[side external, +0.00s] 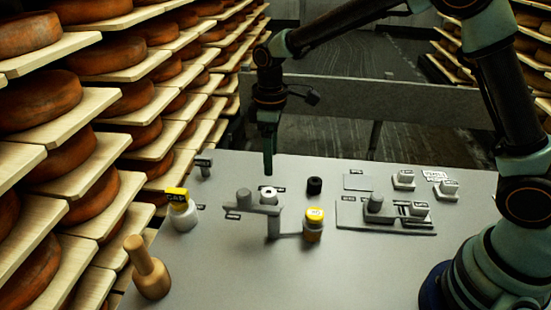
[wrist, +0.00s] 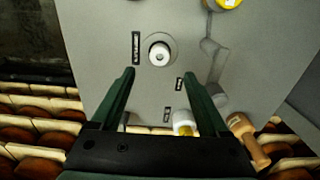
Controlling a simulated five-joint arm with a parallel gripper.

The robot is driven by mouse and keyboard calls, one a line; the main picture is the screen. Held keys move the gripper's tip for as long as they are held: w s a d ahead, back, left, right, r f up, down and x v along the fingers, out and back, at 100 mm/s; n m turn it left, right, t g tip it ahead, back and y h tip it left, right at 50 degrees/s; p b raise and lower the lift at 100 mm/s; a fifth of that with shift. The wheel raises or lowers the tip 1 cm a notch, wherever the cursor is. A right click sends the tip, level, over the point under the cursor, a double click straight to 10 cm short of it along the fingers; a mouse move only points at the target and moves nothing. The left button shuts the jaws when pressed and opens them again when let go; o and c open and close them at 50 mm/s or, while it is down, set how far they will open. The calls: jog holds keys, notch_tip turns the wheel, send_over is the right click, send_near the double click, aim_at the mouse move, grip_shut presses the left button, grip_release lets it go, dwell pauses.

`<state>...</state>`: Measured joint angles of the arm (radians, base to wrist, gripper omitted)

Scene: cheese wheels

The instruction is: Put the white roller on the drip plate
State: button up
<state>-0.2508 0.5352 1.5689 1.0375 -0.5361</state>
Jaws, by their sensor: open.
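The white roller (side external: 268,195) stands upright near the middle of the table, with a dark spot on its top. In the wrist view the white roller (wrist: 159,54) sits near the middle of a round grey plate (wrist: 173,43), which may be the drip plate; the label text is too small to read. My gripper (side external: 268,172) points down above and just behind the roller. In the wrist view my gripper (wrist: 158,76) has its two fingers apart with nothing between them, and the roller lies just beyond the fingertips.
A grey post (side external: 244,197) stands left of the roller. A yellow-topped jar (side external: 314,226) and a black cylinder (side external: 314,186) are to its right. A grey tray (side external: 350,222) holds parts at right.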

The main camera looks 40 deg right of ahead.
jog(key=s+d+r+m+t, duration=0.35)
jog(key=s+d+r, duration=0.35)
jog(key=r, duration=0.4)
jog(key=s+d+m+t, duration=0.1)
jog(key=s+d+m, duration=0.1)
jog(key=s, duration=0.2)
jog(key=s+d+r+m+t, duration=0.1)
jog(key=s+d+m, duration=0.1)
jog(key=s, duration=0.3)
jog(key=shift+s+d+r+m, duration=0.15)
jog(key=shift+s+d+m, duration=0.1)
jog(key=shift+m, duration=0.5)
